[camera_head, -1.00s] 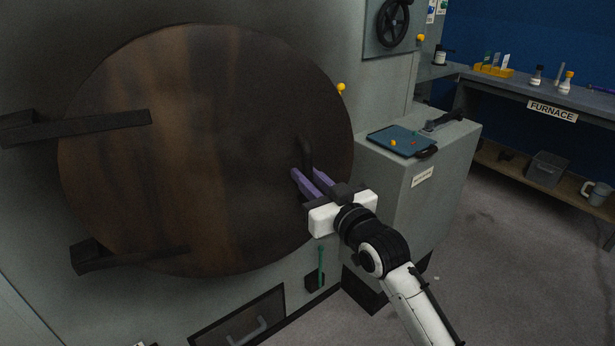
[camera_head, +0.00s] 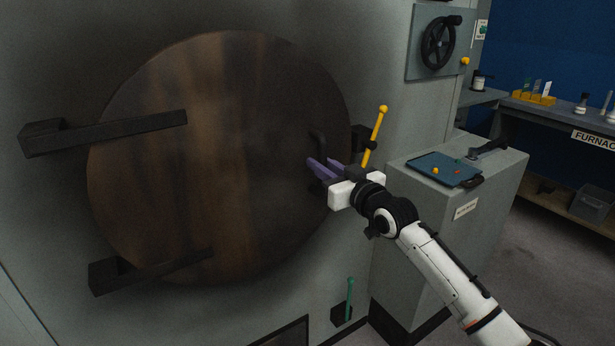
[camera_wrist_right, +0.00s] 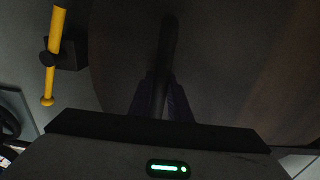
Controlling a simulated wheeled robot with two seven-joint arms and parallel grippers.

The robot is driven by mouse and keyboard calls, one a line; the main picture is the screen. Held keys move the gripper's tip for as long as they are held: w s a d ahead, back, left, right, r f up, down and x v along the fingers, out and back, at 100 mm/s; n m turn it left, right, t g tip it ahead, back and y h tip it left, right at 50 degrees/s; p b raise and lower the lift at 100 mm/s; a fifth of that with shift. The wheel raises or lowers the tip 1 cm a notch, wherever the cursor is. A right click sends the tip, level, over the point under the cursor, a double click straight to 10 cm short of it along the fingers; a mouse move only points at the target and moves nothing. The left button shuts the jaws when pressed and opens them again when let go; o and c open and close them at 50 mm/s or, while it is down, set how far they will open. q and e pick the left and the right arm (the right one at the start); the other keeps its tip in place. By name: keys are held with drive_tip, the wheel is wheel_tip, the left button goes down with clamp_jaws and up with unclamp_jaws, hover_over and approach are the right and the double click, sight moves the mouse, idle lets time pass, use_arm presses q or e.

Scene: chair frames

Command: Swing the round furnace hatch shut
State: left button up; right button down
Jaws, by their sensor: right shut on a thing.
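The round furnace hatch (camera_head: 215,160) is a large brown, rust-streaked disc at the left in the head view. It sits close against the grey furnace front, on two dark hinge arms at its left; I cannot tell whether it is fully seated. My right gripper (camera_head: 320,170) is at the hatch's right side, its purple fingers shut on the dark hatch handle (camera_head: 317,142). In the right wrist view the handle (camera_wrist_right: 168,45) runs up from between the dim fingers (camera_wrist_right: 160,98). My left gripper is not in view.
A yellow lever (camera_head: 375,135) stands just right of the hatch rim, close to my right gripper. A green lever (camera_head: 349,297) is below. A grey cabinet with a blue tray (camera_head: 445,168) is at the right, and a black handwheel (camera_head: 438,42) is above.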

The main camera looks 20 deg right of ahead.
drive_tip(key=shift+w+a+f, duration=0.2)
drive_tip(key=shift+w+a, duration=0.05)
drive_tip(key=shift+w, duration=0.05)
drive_tip(key=shift+s+d, duration=0.1)
drive_tip(key=shift+s, duration=0.1)
drive_tip(key=c, duration=1.6)
unclamp_jaws()
drive_tip(key=shift+s+d+r, duration=0.1)
drive_tip(key=shift+s, duration=0.05)
drive_tip(key=shift+c, duration=0.2)
drive_tip(key=v, duration=1)
drive_tip(key=shift+s, duration=0.15)
